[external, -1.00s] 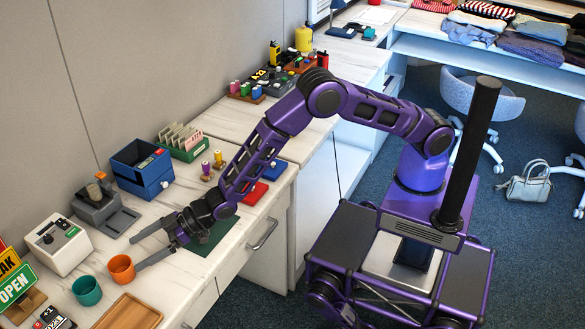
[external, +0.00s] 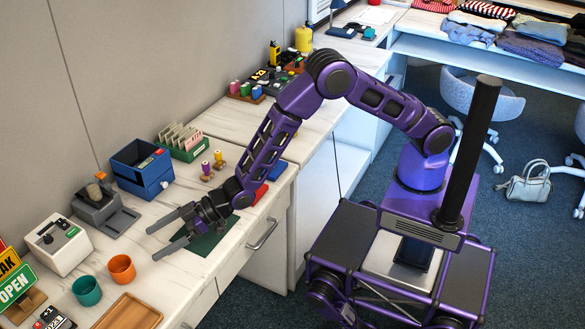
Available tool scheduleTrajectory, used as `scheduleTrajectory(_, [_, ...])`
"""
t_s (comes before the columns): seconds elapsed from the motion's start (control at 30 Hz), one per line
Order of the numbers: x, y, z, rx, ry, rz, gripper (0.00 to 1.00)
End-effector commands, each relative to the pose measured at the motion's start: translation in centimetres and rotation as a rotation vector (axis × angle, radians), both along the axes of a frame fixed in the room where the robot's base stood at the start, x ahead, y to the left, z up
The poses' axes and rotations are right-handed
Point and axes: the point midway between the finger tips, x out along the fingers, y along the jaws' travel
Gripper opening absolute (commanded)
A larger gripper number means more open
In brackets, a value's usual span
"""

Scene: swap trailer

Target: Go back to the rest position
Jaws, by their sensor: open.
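My purple arm reaches over the left counter. My gripper (external: 166,238) is open and empty, with its two dark fingers apart and pointing left. It is above the counter, beside a dark green mat (external: 208,243) that the gripper partly covers. The orange cup (external: 122,269) and the teal cup (external: 87,291) stand to the lower left of the fingertips, apart from them.
A grey device (external: 100,211), a blue box (external: 141,171) and a white machine (external: 57,245) line the wall. A wooden tray (external: 130,314) lies at the front left. A card rack (external: 184,143) and small purple and yellow pieces stand farther back. The floor beside my base is carpeted.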

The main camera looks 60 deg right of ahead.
Motion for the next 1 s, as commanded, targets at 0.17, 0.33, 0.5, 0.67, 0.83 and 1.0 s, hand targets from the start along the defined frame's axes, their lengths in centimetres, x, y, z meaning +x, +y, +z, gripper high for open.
scheduleTrajectory(0.17, [2.1,-2.7,1.4,-0.027,0.062,-0.111,1.00])
scheduleTrajectory(0.33, [5.9,-11.4,6.0,-0.007,0.292,-0.457,1.00])
scheduleTrajectory(0.5, [5.7,-20.9,11.8,0.190,0.645,-0.832,1.00])
scheduleTrajectory(0.67, [2.0,-26.9,16.9,0.484,1.079,-1.072,1.00])
scheduleTrajectory(0.83, [-3.2,-30.3,23.2,0.815,1.647,-1.130,1.00])
scheduleTrajectory(1.0, [-7.0,-32.5,29.4,1.010,2.130,-1.003,1.00])
